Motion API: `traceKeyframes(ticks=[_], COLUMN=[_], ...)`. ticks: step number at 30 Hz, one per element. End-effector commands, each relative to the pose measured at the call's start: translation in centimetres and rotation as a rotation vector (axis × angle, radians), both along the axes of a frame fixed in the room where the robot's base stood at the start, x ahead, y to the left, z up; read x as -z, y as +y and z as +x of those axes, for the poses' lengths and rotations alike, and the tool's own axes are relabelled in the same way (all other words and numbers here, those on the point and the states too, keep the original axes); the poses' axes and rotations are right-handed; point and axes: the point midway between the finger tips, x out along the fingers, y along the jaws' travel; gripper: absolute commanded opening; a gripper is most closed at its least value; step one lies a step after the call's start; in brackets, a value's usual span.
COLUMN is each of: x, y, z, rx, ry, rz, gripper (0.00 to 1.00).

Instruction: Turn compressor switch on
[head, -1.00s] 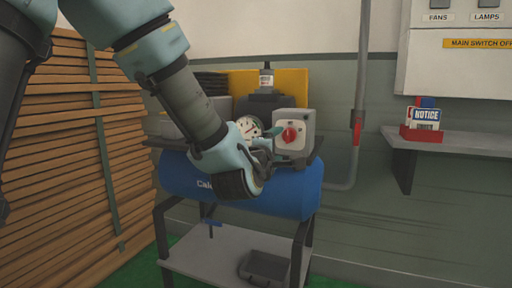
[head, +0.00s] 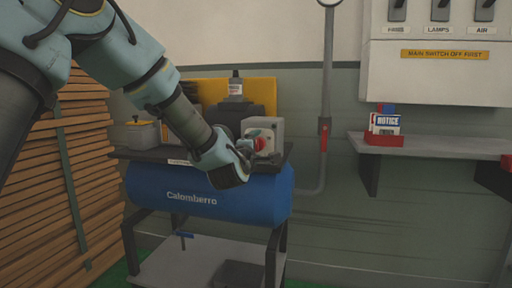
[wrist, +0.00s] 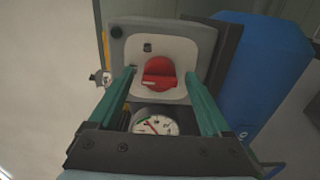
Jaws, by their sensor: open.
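The compressor is a blue tank (head: 205,195) lettered "Calomberro" on a dark stand. Its grey switch box (head: 273,131) sits on top at the right, and the box also shows in the wrist view (wrist: 118,48). The red rotary switch (wrist: 159,73) is on the box's light face plate. My gripper (head: 254,147) is in front of the box in the head view. In the wrist view my gripper (wrist: 160,82) is open, with one green finger on each side of the red switch. I cannot tell whether the fingers touch it.
A round gauge (wrist: 154,125) lies just below the switch in the wrist view. Stacked wooden boards (head: 50,200) stand at left. A vertical pipe with a red valve handle (head: 323,138) is right of the compressor. A shelf (head: 430,146) and a switch panel (head: 440,75) are at right.

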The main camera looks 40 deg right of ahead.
Motion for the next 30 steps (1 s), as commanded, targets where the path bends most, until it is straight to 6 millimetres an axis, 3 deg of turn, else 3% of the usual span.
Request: traceKeyframes(ticks=[2, 24, 30], x=[-0.01, 0.00, 0.04], y=[0.02, 0.05, 0.05], z=[0.00, 0.00, -0.01], rx=[0.000, -0.001, 0.000], ry=[0.000, 0.000, -0.008], rz=[0.000, 0.000, 0.005], gripper=[0.82, 0.00, 0.00])
